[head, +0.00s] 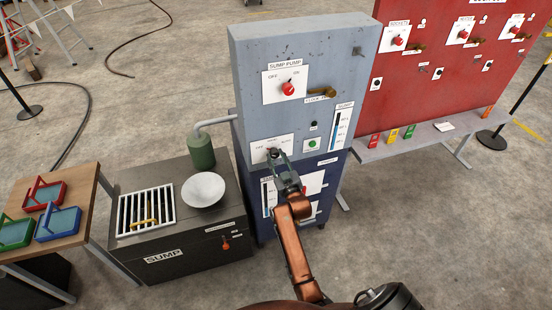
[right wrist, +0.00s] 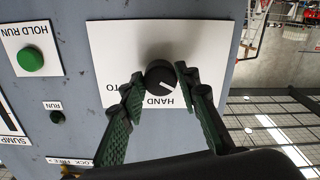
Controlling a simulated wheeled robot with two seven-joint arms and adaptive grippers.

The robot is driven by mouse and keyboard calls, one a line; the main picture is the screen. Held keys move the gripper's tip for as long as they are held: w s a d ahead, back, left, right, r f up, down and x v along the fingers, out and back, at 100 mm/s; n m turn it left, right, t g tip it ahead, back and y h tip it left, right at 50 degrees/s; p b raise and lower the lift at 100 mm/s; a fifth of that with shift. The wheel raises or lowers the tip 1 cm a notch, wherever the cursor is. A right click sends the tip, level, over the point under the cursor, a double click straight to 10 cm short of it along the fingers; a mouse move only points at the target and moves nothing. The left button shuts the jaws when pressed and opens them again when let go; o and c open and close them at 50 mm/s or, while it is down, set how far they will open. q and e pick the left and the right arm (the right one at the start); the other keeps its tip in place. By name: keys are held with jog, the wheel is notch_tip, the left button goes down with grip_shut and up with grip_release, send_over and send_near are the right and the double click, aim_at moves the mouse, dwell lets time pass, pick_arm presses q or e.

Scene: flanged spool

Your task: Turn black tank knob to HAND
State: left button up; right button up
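The black tank knob (right wrist: 160,76) sits on a white plate on the grey cabinet face, in the right wrist view, which is upside down. Its white pointer line slants to the lower right in that view, off the word HAND below it. Left of HAND the letters TO show; the rest is behind a finger. My right gripper (right wrist: 160,80) has one green fingertip on each side of the knob, and both seem to touch it. In the head view my right gripper (head: 274,154) reaches the lower plate and mostly hides the knob. My left gripper is out of view.
A red sump pump knob (head: 288,88) is higher on the grey cabinet (head: 245,50). A green button (head: 312,144) is to the right of my gripper. The sump box (head: 215,250) with a white bowl (head: 204,189) stands to the left. A red panel (head: 440,90) is at right.

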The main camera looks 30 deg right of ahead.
jog(key=c, duration=0.6)
jog(key=shift+r+m+p, duration=0.2)
jog(key=shift+m+p, duration=0.5)
jog(key=shift+p, duration=0.15)
jog(key=m+p, duration=0.2)
jog(key=shift+m, duration=0.3)
jog(key=m+p, duration=0.2)
jog(key=m, duration=0.1)
jog(key=shift+m+p, duration=1.3)
jog(key=shift+m, duration=1)
jog(key=shift+c, duration=0.3)
